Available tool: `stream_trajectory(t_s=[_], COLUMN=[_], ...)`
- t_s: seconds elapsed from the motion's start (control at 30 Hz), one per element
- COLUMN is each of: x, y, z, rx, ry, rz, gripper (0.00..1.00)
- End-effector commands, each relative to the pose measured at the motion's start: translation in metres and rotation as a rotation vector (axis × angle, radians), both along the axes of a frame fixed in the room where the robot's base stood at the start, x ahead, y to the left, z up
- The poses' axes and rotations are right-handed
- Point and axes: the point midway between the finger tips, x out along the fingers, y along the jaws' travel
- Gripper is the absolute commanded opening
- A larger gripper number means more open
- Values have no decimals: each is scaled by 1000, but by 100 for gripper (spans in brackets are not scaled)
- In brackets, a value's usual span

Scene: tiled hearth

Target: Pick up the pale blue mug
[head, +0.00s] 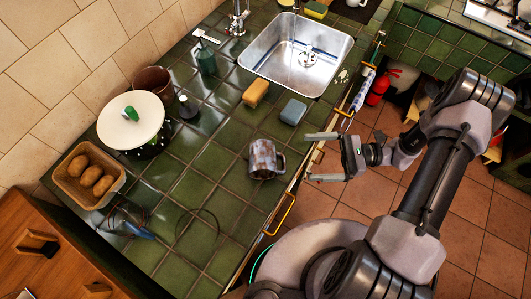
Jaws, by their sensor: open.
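A mug (262,158) stands on the green tiled counter near its front edge. It looks mottled grey, pale blue and brown, and its handle faces right. My gripper (307,157) is open and empty, just right of the mug. Its two fingers point left towards the mug, one above and one below the handle's level in the picture. The fingertips look apart from the mug; their height against it is hard to tell. A small white object (357,2) at the top edge is cut off, and I cannot tell what it is.
A steel sink (297,55), a yellow-brown sponge (255,93) and a grey-blue sponge (293,111) lie beyond the mug. A lidded pot (131,121), a potato basket (76,192) and a green bottle (206,59) stand left. Counter around the mug is clear.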

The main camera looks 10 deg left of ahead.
Motion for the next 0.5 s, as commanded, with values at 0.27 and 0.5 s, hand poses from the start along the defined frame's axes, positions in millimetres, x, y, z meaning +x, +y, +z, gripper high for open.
stream_trajectory(t_s=[0.27,0.5], x=[-15,-19], y=[74,110], z=[-2,-1], rx=[-1,-3], ry=[2,-1], rz=[6,8], gripper=[100,100])
